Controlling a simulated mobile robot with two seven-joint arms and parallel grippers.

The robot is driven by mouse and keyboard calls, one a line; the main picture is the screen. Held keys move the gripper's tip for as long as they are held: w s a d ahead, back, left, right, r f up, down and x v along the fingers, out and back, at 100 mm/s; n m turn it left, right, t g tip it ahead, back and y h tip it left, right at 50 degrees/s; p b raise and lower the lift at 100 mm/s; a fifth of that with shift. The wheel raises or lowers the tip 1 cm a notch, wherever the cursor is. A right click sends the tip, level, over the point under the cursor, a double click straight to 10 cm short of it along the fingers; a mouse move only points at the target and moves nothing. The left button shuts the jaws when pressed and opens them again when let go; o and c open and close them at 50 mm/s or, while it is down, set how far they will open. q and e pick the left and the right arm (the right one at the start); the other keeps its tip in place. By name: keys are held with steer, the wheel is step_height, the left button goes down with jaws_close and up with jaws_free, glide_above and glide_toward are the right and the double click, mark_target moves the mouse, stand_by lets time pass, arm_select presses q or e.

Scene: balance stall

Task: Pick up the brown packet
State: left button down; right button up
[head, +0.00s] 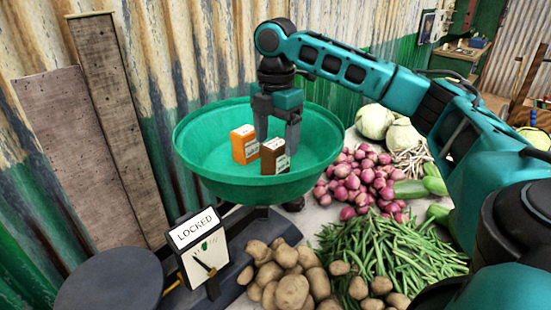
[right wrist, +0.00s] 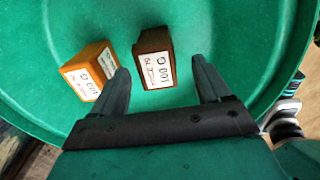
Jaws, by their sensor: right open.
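The brown packet (head: 275,157) stands in the green pan (head: 190,150) of the balance, with a white label. It also shows in the right wrist view (right wrist: 154,58), ahead of the space between my fingertips. An orange packet (head: 243,144) stands close beside it on the left, also seen in the right wrist view (right wrist: 91,70). My right gripper (head: 278,145) reaches down into the pan, pointing at the brown packet. In the right wrist view my right gripper (right wrist: 163,80) is open and empty, its left finger near the orange packet. My left gripper is not in view.
A sign reading LOCKED (head: 197,232) stands in front of the pan. A dark round plate (head: 110,280) is at lower left. Potatoes (head: 290,275), green beans (head: 385,250), onions (head: 360,178) and cabbages (head: 375,121) lie around the right side. A corrugated wall is behind.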

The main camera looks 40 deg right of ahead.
mark_target(275, 143)
step_height(275, 143, down, 5)
steer(key=shift+w+r, duration=0.1)
steer(key=shift+w, duration=0.05)
steer(key=c, duration=1.1)
steer(key=shift+r, duration=0.1)
